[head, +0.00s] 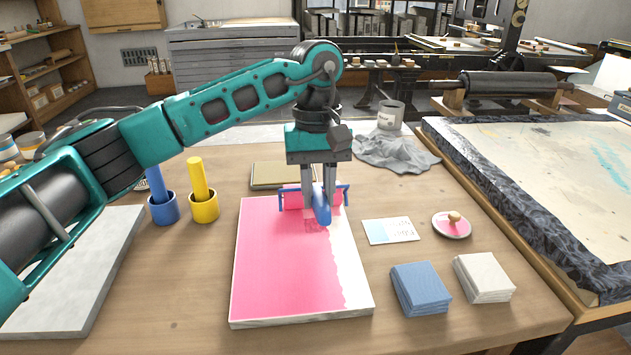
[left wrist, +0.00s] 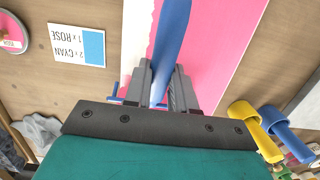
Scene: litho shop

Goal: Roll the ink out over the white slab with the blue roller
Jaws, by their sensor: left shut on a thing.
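The white slab (head: 354,285) lies on the table in the middle of the head view. Pink ink (head: 285,265) covers most of it, with a ragged edge. A bare white strip runs along its right side. The blue roller (head: 321,207) is at the slab's far end; its drum is coated pink and its frame is blue. My left gripper (head: 319,190) points down and is shut on the roller's blue handle, which also shows in the left wrist view (left wrist: 172,40). The gripper partly hides the drum. My right gripper is not in view.
A card (head: 391,231), a pink dish with a knob (head: 452,225), a blue cloth stack (head: 420,288) and a white cloth stack (head: 484,277) lie right of the slab. Blue (head: 164,209) and yellow (head: 203,207) holders stand left. A grey rag (head: 398,153) lies behind.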

